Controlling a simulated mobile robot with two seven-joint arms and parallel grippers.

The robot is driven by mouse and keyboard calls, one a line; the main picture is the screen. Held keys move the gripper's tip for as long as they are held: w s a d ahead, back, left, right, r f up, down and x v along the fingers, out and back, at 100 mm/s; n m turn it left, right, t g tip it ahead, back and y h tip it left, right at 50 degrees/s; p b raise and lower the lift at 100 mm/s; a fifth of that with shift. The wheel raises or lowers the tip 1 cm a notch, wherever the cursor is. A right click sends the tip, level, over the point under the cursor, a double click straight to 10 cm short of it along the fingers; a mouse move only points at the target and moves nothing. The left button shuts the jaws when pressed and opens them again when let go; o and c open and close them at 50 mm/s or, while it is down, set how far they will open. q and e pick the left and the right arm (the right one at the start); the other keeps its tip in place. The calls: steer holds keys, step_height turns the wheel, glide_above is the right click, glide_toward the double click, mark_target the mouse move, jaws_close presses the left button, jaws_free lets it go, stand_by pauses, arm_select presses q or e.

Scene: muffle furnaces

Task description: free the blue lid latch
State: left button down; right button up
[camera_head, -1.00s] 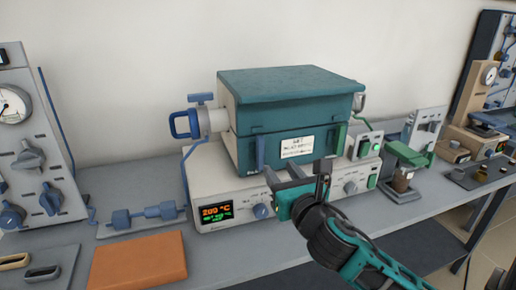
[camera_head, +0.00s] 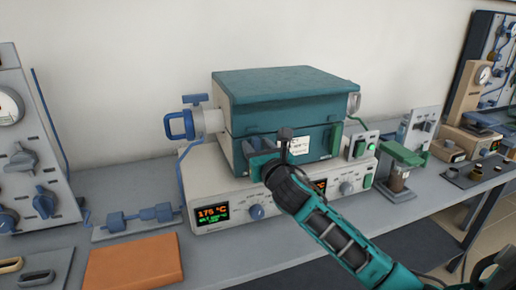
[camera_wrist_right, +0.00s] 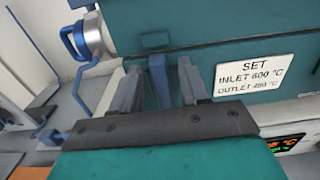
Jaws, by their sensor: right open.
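The teal furnace box (camera_head: 285,88) sits on a pale control unit with its lid shut. In the right wrist view, the blue lid latch (camera_wrist_right: 158,84) hangs upright on the box's front face. My right gripper (camera_wrist_right: 158,68) is open, with one finger on each side of the latch; I cannot tell whether either touches it. In the head view, my right gripper (camera_head: 264,144) is at the box's front and hides most of the latch. A green latch (camera_head: 336,139) shows farther right on the front. My left gripper is not in view.
A blue handle (camera_head: 180,125) sticks out at the box's left. A label (camera_wrist_right: 256,75) is right of the latch. The control unit's display (camera_head: 213,214) reads 175 °C. An orange block (camera_head: 134,262) lies front left; a green-topped stand (camera_head: 403,155) is right.

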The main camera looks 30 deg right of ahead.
jaws_close()
stand_by(0.3)
stand_by(0.3)
steer(key=shift+s+d+f+m+p, duration=0.1)
steer(key=shift+d+f+m+p, duration=0.6)
steer(key=shift+m, duration=2.3)
steer(key=shift+s+d+f+m+p, duration=0.2)
steer(key=shift+m+p, duration=0.75)
steer(key=shift+m, duration=2.05)
steer(key=shift+s+d+f+m+p, duration=0.1)
steer(key=shift+d+f+m+p, duration=0.6)
steer(key=shift+m, duration=2.3)
steer(key=shift+a+r, duration=0.15)
